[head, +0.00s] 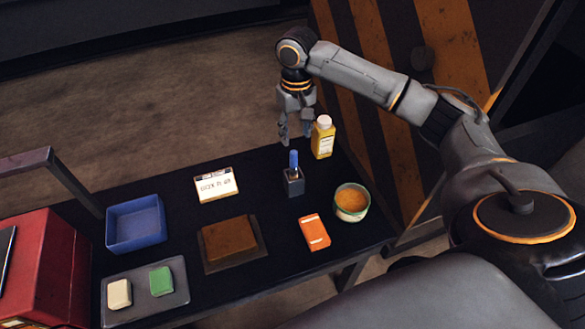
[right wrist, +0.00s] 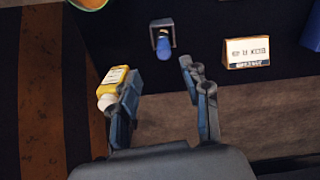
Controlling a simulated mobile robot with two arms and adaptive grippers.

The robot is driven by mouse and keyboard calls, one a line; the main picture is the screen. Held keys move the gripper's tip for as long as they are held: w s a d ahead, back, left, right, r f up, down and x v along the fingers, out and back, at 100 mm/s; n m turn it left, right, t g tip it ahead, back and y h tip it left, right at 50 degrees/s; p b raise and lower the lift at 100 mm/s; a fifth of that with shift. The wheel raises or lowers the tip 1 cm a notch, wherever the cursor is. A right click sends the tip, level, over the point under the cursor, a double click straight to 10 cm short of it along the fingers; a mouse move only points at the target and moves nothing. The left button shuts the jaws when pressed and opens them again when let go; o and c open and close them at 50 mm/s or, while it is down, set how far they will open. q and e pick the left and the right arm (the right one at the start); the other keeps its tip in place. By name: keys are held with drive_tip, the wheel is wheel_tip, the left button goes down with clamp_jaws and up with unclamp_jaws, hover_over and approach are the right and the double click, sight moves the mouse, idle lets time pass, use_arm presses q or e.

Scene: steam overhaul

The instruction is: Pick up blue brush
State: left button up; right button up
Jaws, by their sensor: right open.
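The blue brush (head: 293,160) stands upright in a small dark square holder (head: 294,183) on the black table. In the right wrist view the brush (right wrist: 163,47) and its holder (right wrist: 161,25) lie ahead of the fingers, seen between them. My right gripper (head: 296,137) is open and empty, just behind and above the brush, apart from it. Its two fingers also show in the right wrist view (right wrist: 165,105). The brush's lower part is hidden inside the holder. My left gripper is not in view.
A yellow bottle (head: 323,137) stands close to the right of my gripper. A bowl (head: 352,202), an orange box (head: 314,232), a white sign (head: 216,185), a blue tray (head: 135,225) and a brown block (head: 229,240) surround the holder. A red box (head: 45,270) is at left.

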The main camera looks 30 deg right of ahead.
sight(294, 152)
wheel_tip(294, 152, down, 4)
drive_tip(key=shift+r, duration=0.1)
drive_tip(key=f, duration=0.5)
drive_tip(key=shift+a+f, duration=0.3)
drive_tip(key=shift+f, duration=0.05)
clamp_jaws()
